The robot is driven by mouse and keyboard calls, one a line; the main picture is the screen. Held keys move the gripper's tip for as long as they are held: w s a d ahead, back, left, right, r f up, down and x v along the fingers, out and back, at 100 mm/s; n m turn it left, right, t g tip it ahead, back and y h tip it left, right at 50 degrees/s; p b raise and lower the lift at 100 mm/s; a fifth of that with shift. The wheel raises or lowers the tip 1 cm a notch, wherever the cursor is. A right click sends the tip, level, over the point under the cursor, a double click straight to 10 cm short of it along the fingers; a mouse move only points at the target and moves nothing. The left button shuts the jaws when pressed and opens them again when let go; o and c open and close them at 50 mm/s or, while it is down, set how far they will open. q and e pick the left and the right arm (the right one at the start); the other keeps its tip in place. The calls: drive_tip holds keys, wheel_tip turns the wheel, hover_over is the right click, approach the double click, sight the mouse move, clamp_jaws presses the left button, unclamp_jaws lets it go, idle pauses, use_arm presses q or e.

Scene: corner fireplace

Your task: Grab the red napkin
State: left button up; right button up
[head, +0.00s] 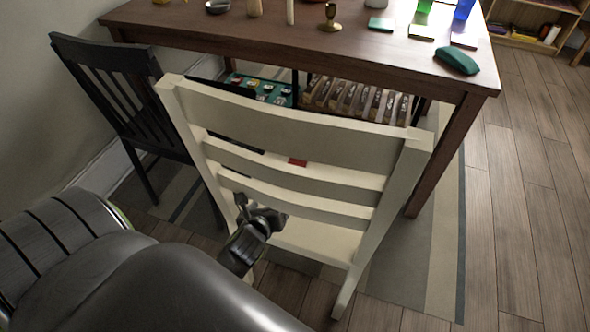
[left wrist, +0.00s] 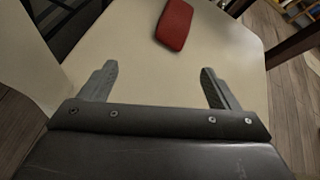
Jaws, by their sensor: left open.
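The red napkin (left wrist: 174,25) lies flat on the cream seat of a chair, seen in the left wrist view at the top, just right of centre. In the head view only a small red patch of it (head: 297,162) shows between the chair's back slats. My left gripper (left wrist: 160,84) is open and empty, with its two fingers spread over the seat on the near side of the napkin, apart from it. In the head view my left gripper (head: 262,212) is at the chair back's lower slats. My right gripper is not in view.
The cream chair's back (head: 285,135) stands between the head camera and the seat. A brown table (head: 290,42) is behind it, holding cups, a candlestick and a teal case (head: 457,61). A black chair (head: 120,100) stands at left. The wooden floor at right is clear.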

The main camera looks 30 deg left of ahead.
sight(292, 174)
use_arm(q)
drive_tip(key=m, duration=0.1)
drive_tip(key=w+m, duration=0.1)
drive_tip(key=w+m+t, duration=0.1)
drive_tip(key=m, duration=0.1)
drive_tip(key=shift+d+r, duration=0.2)
drive_tip(key=shift+d, duration=0.15)
drive_tip(key=shift+w+f+m+b, duration=0.1)
drive_tip(key=shift+w+m+b, duration=0.1)
drive_tip(key=shift+m+b, duration=0.1)
drive_tip(key=b+x, duration=0.4)
drive_tip(key=x, duration=0.7)
drive_tip(key=shift+d+b, duration=0.1)
drive_tip(key=shift+b, duration=0.2)
drive_tip(key=shift+w+a+b, duration=0.25)
drive_tip(key=shift+w+b, duration=0.05)
drive_tip(key=shift+w, duration=0.4)
drive_tip(key=shift+w+a+f+b, duration=0.15)
drive_tip(key=shift+w+a+b, duration=0.1)
drive_tip(key=shift+w+b, duration=0.25)
drive_tip(key=b+x, duration=0.1)
drive_tip(key=x, duration=0.2)
drive_tip(key=shift+w, duration=0.3)
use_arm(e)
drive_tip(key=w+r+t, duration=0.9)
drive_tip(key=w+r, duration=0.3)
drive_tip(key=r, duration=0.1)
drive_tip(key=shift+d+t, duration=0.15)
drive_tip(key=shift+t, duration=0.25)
